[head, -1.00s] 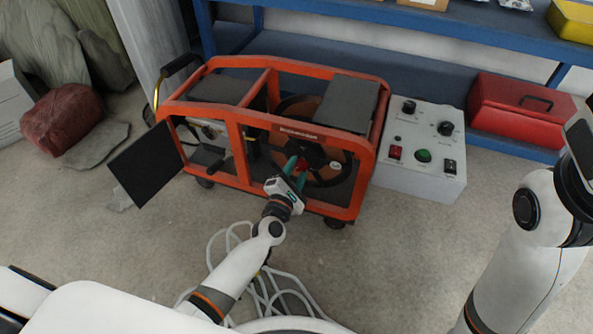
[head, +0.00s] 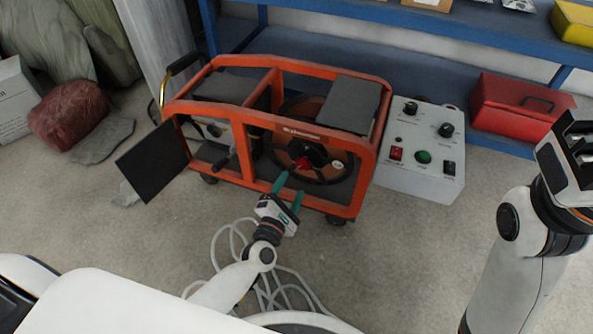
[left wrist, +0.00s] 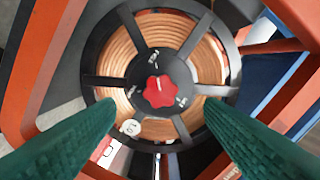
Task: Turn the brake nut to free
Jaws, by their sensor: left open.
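The brake nut is a red lobed knob (left wrist: 159,91) at the centre of a black spoked wire reel (left wrist: 188,148); it also shows in the head view (head: 303,163). A white line marks the knob, and small white lettering surrounds it on the black hub. The reel, with copper-coloured wire, sits inside an orange-framed machine (head: 233,147). My left gripper (head: 289,186) is open and empty, with green fingers pointing at the reel. In the left wrist view its fingers lie to either side below the knob, apart from it. My right arm is at the right; its fingertips are not clearly visible.
A grey control box (head: 420,150) with knobs and switches stands right of the machine. A black panel (head: 153,162) juts out at its left. Pale cables (head: 285,285) lie on the floor below my left arm. Blue shelving (head: 430,72) and a red toolbox (head: 515,103) are behind.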

